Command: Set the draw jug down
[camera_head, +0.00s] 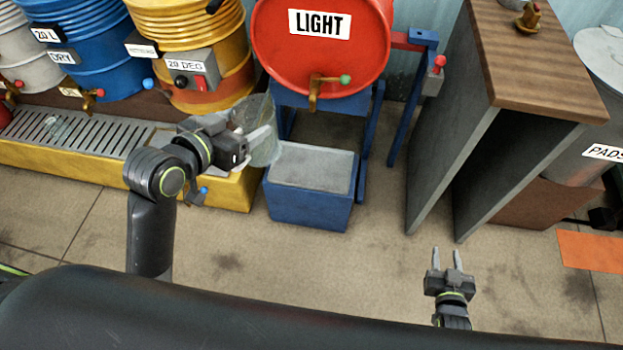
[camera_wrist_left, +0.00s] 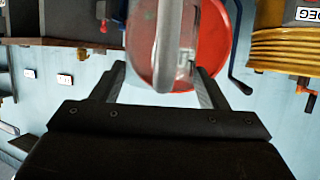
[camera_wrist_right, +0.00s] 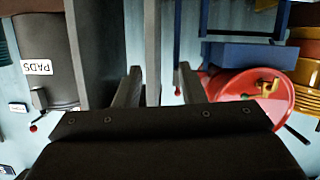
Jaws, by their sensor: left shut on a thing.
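The draw jug (camera_head: 258,118) is a clear, see-through vessel. My left gripper (camera_head: 252,148) is shut on it and holds it up, between the yellow-edged drip tray and the blue box under the red LIGHT drum. In the left wrist view the jug (camera_wrist_left: 165,45) fills the space between the fingers (camera_wrist_left: 160,92). Whether anything is inside the jug is hard to tell. My right gripper (camera_head: 446,258) is open and empty over the floor at the right. Its parted fingers (camera_wrist_right: 157,85) show in the right wrist view.
The red LIGHT drum (camera_head: 330,60) has a brass tap (camera_head: 315,90). The blue box with a grey top (camera_head: 310,205) stands below it. The grated drip tray (camera_head: 90,175) lies left, under several drums. A wood-topped stand (camera_head: 530,75) is at right. The floor in front is clear.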

